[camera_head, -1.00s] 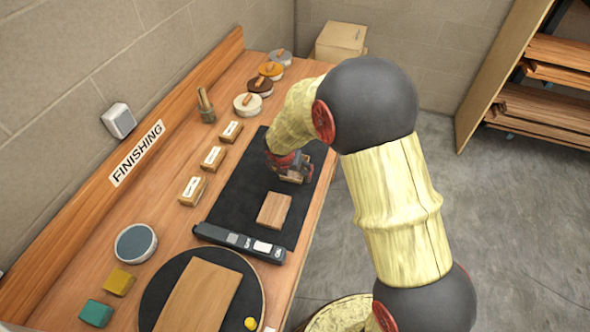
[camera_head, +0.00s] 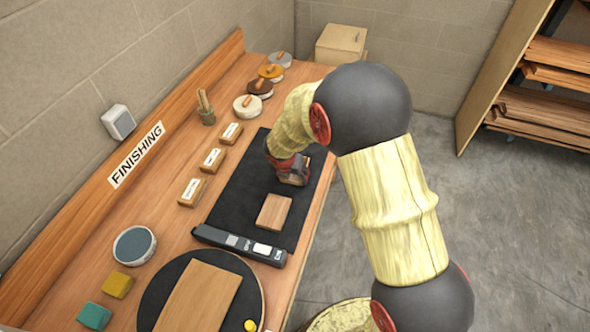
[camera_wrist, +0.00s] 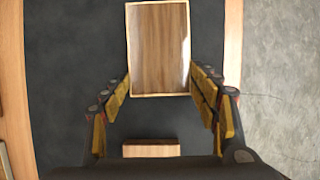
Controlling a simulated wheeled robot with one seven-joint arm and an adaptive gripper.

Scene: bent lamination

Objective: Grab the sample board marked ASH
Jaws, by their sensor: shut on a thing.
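A wooden board with a brown face and pale edges (camera_wrist: 158,50) is at the far part of the dark mat (camera_head: 240,190). My gripper (camera_wrist: 160,78) is shut on it, with a finger at each side of its near end; I cannot tell whether it is lifted. In the head view my gripper (camera_head: 292,175) hides most of this board. A second wooden board (camera_head: 273,211) lies on the mat nearer the robot and also shows at the bottom of the wrist view (camera_wrist: 150,148). No ASH mark is readable on either board.
Several small labelled blocks (camera_head: 212,159) stand left of the mat. A dark bar with light buttons (camera_head: 240,244) lies across its near end. A round dark turntable (camera_head: 155,290) bears a larger board. The bench's right edge and open floor (camera_head: 440,180) are close by.

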